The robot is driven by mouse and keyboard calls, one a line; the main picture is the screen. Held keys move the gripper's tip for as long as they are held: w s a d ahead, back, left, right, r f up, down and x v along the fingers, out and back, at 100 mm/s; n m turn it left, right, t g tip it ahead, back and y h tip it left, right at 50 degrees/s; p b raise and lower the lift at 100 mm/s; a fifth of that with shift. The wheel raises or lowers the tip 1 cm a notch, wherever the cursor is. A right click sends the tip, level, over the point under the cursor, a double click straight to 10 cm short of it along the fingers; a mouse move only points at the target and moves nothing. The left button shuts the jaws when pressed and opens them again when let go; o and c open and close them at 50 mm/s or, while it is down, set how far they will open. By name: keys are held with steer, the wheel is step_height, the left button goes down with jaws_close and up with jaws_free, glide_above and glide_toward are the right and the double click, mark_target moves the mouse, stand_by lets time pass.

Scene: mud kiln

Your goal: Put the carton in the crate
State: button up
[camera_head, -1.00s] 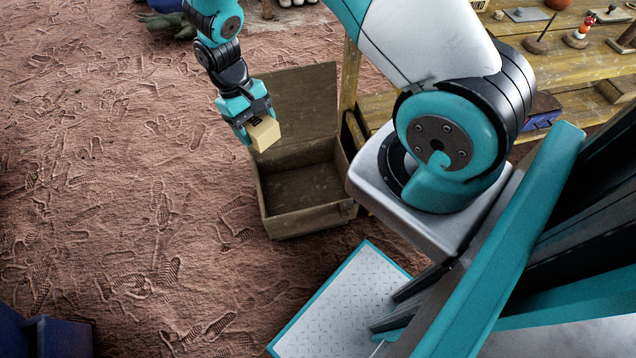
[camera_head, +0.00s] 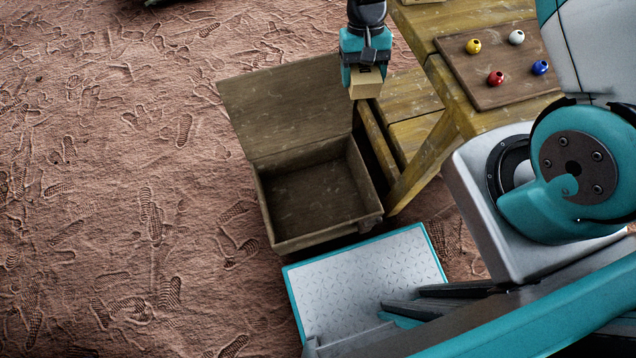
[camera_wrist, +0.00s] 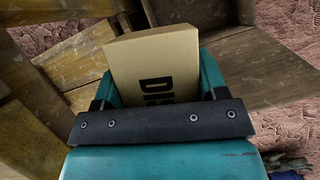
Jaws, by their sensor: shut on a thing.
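The carton (camera_head: 366,84) is a small tan box, held in my gripper (camera_head: 367,72). In the wrist view the carton (camera_wrist: 152,62) shows dark lettering and sits between the fingers. The crate (camera_head: 312,197) is a wooden box with an open lid (camera_head: 285,107), standing on the ground. Its inside looks empty. My gripper, shut on the carton, is up and to the right of the crate's opening in the head view, near the lid's right edge. Its height above the crate is hard to tell.
A wooden bench (camera_head: 437,143) stands right of the crate, with a lower shelf (camera_head: 405,95). A board (camera_head: 505,62) on it bears several coloured beads. Bare, footprinted ground (camera_head: 110,200) lies open to the left.

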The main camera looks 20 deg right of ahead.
steer(key=a+f+m+t+y+b, duration=0.1)
steer(key=a+f+m+b, duration=0.35)
steer(key=f+b, duration=0.55)
steer(key=a+f+m+t+y+b, duration=0.15)
steer(key=a+f+m+b, duration=0.3)
steer(key=f+b, duration=0.55)
steer(key=m+t+y+b, duration=0.1)
steer(key=m+t+b, duration=0.1)
steer(key=m+b, duration=0.75)
glide_above(316, 198)
steer(key=w+a+b, duration=0.2)
steer(key=a+b, duration=0.1)
steer(key=a, duration=0.2)
step_height(316, 198, down, 16)
steer(key=f+n, duration=0.1)
steer(key=n, duration=0.2)
steer(key=f+b, duration=0.4)
steer(key=f, duration=0.5)
steer(key=f+b, duration=0.5)
steer(key=f, duration=0.4)
steer(key=shift+s+d+f, duration=0.15)
steer(key=shift+d+f, duration=0.05)
steer(key=shift+f, duration=0.15)
steer(key=shift+f+b, duration=0.35)
steer(key=shift+f, duration=0.3)
steer(key=o, duration=1.1)
steer(key=shift+r, duration=0.1)
